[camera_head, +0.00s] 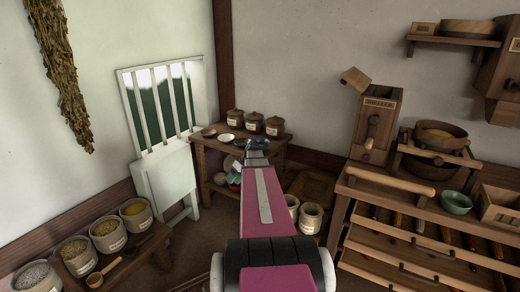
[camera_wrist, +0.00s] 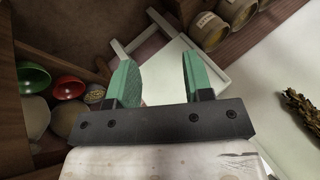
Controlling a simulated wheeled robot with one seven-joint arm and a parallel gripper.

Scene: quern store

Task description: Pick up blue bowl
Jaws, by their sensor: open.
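I cannot make out a clearly blue bowl in either view. In the head view my gripper (camera_head: 257,146) is at the end of my raised arm, in front of a small wooden table (camera_head: 196,141). It covers part of that table. A dark red bowl (camera_head: 209,132) and a white bowl (camera_head: 226,138) stand on its top. In the wrist view my gripper (camera_wrist: 159,80) is open, its green fingers apart with no bowl between them. A green bowl (camera_wrist: 33,76), a red bowl (camera_wrist: 68,87) and a pale bowl (camera_wrist: 36,116) sit on a shelf left of the fingers.
Lidded brown jars (camera_head: 254,122) stand at the table's back. A white slatted chair (camera_head: 167,180) is left of it. Tubs of grain (camera_head: 108,236) line a low bench at lower left. A green bowl (camera_head: 456,202) is on the workbench (camera_head: 400,190) at right.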

